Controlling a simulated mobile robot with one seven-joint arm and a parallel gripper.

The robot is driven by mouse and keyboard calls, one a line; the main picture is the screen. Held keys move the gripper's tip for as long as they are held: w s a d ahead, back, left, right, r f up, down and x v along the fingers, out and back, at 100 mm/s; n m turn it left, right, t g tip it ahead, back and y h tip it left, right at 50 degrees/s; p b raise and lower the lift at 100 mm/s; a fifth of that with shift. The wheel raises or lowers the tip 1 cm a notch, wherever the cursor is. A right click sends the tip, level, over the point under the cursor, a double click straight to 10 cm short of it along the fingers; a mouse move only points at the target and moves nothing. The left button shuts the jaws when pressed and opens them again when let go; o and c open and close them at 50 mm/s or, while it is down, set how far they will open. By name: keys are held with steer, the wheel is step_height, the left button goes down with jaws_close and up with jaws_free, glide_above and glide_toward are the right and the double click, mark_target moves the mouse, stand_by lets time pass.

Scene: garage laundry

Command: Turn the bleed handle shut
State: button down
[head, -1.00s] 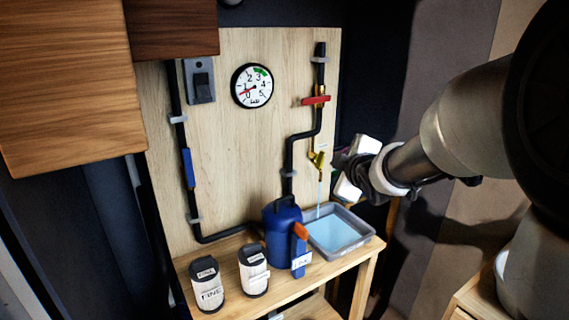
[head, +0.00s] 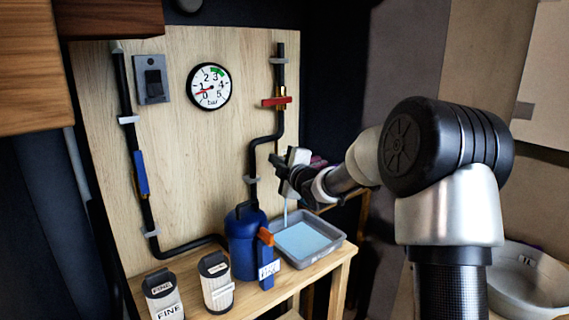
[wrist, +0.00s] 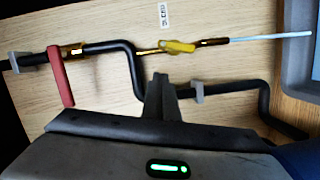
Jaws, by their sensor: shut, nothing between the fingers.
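The yellow bleed handle (wrist: 178,46) shows in the wrist view on a thin brass bleed tap, roughly in line with its spout. A pale blue stream (wrist: 270,37) runs from the spout, so water is flowing. In the head view my gripper hides the handle, and the stream (head: 286,212) falls below it into the grey tray (head: 325,252). My gripper (wrist: 160,82) is shut and empty. Its fingertips are just beside the handle in the wrist view, with a small apparent gap; I cannot tell the depth. It also shows in the head view (head: 289,163).
A red valve handle (head: 277,101) sits crosswise on the black pipe above. The pressure gauge (head: 210,86) reads low. A blue filter housing (head: 241,245) with an orange lever and two white cartridges (head: 217,285) stand on the wooden bench. A white basin (head: 527,285) is at right.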

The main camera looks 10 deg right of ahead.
steer(key=shift+w+d+f, duration=0.2)
steer(key=shift+w+d, duration=0.15)
steer(key=shift+d, duration=0.4)
steer(key=shift+w+d+f, duration=0.2)
steer(key=shift+w+d, duration=0.1)
steer(key=shift+d, duration=0.4)
